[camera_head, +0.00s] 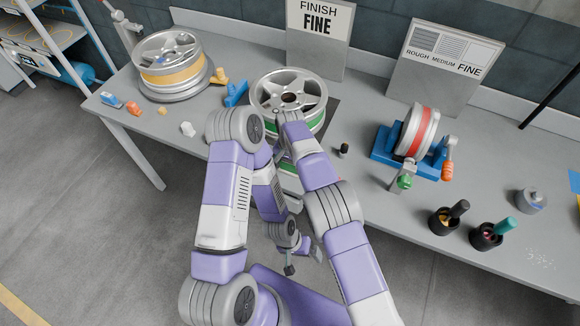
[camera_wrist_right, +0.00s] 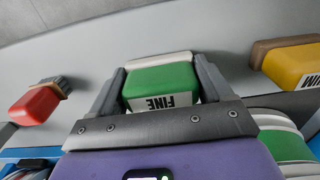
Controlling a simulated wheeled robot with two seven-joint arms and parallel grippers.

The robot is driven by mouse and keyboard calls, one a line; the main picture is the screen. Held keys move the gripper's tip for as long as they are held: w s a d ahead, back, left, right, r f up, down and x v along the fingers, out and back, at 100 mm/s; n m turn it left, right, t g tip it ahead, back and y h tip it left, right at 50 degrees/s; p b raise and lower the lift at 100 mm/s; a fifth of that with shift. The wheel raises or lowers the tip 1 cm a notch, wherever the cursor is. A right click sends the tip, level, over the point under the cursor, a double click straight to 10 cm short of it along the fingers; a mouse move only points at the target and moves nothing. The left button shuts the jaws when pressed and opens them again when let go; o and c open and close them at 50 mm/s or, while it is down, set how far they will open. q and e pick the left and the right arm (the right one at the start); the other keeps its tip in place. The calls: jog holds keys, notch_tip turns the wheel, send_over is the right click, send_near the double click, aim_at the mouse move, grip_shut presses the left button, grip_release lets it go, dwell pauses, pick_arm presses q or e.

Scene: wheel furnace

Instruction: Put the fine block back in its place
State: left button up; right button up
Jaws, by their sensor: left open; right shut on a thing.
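In the right wrist view the fine block (camera_wrist_right: 160,86), green with a pale edge and the label FINE, sits between the two fingers of my right gripper (camera_wrist_right: 160,80), which is shut on it. In the head view my right arm reaches to the wheel with the green band (camera_head: 290,97); its gripper and the block are hidden there behind the arms. My left gripper (camera_head: 290,268) hangs low, open and empty, in front of the table edge. I cannot tell which place belongs to the fine block.
In the head view, a yellow-banded wheel (camera_head: 170,65) stands left, a red-banded wheel on a blue stand (camera_head: 385,148) right, and two dark pots (camera_head: 444,220) front right.

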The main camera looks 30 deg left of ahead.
jog(key=shift+f, duration=0.15)
jog(key=o, duration=0.8)
jog(key=shift+o, duration=0.2)
jog(key=shift+r, duration=0.35)
notch_tip(320, 180, up, 12)
jog(key=shift+f+p, duration=0.15)
jog(key=shift+p, duration=1)
